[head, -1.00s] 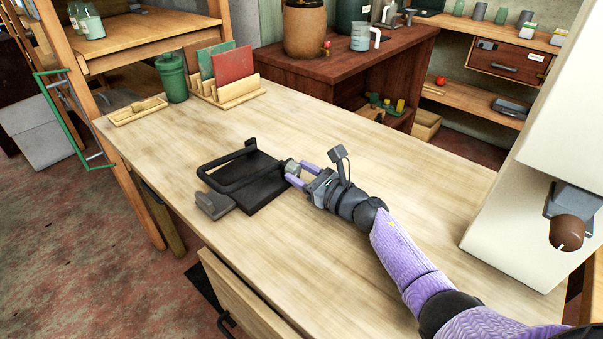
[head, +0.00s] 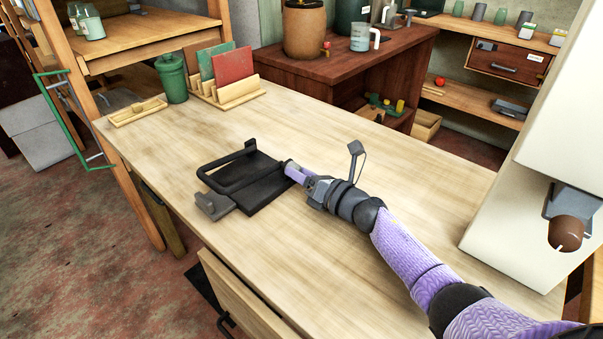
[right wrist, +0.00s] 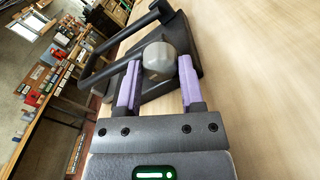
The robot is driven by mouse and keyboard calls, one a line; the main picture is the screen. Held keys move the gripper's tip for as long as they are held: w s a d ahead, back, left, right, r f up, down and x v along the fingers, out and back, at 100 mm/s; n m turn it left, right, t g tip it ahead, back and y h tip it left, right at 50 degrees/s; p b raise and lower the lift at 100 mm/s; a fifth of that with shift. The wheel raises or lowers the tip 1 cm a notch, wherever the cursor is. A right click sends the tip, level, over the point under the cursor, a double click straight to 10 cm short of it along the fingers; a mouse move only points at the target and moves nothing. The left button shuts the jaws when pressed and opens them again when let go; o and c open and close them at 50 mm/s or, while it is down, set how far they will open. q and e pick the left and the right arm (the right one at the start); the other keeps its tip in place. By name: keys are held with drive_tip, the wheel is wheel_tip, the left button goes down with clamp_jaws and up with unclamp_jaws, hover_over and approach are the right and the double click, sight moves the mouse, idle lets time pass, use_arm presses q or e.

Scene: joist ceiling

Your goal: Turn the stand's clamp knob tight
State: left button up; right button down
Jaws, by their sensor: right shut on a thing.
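The stand is black, with a flat base plate (head: 262,196) and a bent bar (head: 222,180), lying low on the pale wooden bench. Its grey faceted clamp knob (right wrist: 158,62) shows in the right wrist view between my purple fingers, at the stand's near edge. In the head view the knob is mostly hidden by the fingers. My right gripper (head: 291,169) is shut on the knob, and it also shows in the right wrist view (right wrist: 160,75). A grey block (head: 212,206) sits at the stand's left end. My left gripper is out of view.
A green canister (head: 172,78), a rack of coloured boards (head: 230,96) and a small wooden tray (head: 138,111) stand at the bench's far left. A white machine (head: 520,210) stands at the right. The bench around the stand is clear.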

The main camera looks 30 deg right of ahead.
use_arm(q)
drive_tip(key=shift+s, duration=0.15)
use_arm(e)
drive_tip(key=shift+m, duration=0.3)
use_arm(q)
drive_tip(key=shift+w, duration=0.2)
use_arm(e)
drive_tip(key=shift+c, duration=1.1)
unclamp_jaws()
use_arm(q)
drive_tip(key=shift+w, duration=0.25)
use_arm(e)
drive_tip(key=shift+s+d, duration=0.1)
drive_tip(key=shift+s, duration=0.15)
drive_tip(key=p+v, duration=0.3)
drive_tip(key=v, duration=0.5)
drive_tip(key=shift+s+d, duration=0.1)
drive_tip(key=shift+s, duration=0.2)
drive_tip(key=shift+s+d, duration=0.15)
drive_tip(key=shift+s, duration=0.2)
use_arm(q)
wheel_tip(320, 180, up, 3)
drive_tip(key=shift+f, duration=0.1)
